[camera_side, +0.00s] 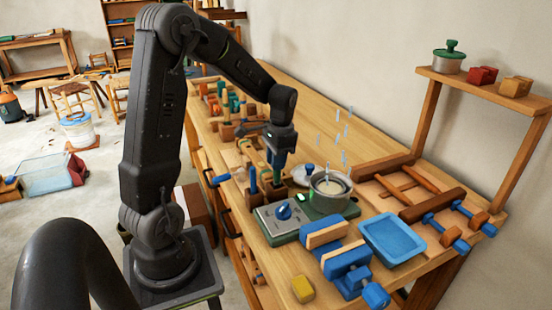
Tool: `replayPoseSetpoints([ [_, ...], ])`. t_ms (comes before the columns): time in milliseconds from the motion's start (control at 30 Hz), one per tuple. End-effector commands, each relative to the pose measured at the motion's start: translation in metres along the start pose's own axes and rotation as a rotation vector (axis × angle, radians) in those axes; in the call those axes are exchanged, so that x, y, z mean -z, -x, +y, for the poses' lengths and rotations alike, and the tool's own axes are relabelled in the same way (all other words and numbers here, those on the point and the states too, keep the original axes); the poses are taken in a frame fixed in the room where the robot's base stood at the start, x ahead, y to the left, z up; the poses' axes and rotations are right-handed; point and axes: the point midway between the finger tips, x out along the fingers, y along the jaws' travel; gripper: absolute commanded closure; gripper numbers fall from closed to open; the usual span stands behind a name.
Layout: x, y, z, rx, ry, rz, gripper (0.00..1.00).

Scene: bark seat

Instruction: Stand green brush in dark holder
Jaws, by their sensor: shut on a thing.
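My gripper (277,156) points down over the near half of the workbench, just left of the steaming pot. It is shut on the green brush (278,173), held upright; only a small part of the brush shows below the jaws. The dark holder (264,197) stands on the bench directly below, near its left edge.
Blue clamps (345,268), a blue tray (392,238) and a yellow block (303,289) lie nearer. Tool racks (225,105) fill the far bench.

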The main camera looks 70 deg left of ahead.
Motion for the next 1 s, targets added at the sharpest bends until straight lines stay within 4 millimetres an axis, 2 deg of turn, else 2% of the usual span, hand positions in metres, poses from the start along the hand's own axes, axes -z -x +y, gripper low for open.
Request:
replayPoseSetpoints([
  [67, 0.0002, -0.0017, 0.0000, 0.000, 0.000, 0.000, 1.00],
  [100, 0.0003, -0.0021, 0.0000, 0.000, 0.000, 0.000, 0.77],
  [400, 0.0002, -0.0019, 0.0000, 0.000, 0.000, 0.000, 0.48],
  [567, 0.0002, -0.0019, 0.0000, 0.000, 0.000, 0.000, 0.48],
  [733, 0.0002, -0.0019, 0.0000, 0.000, 0.000, 0.000, 0.32],
  [1000, 0.0001, -0.0008, 0.0000, 0.000, 0.000, 0.000, 0.31],
])
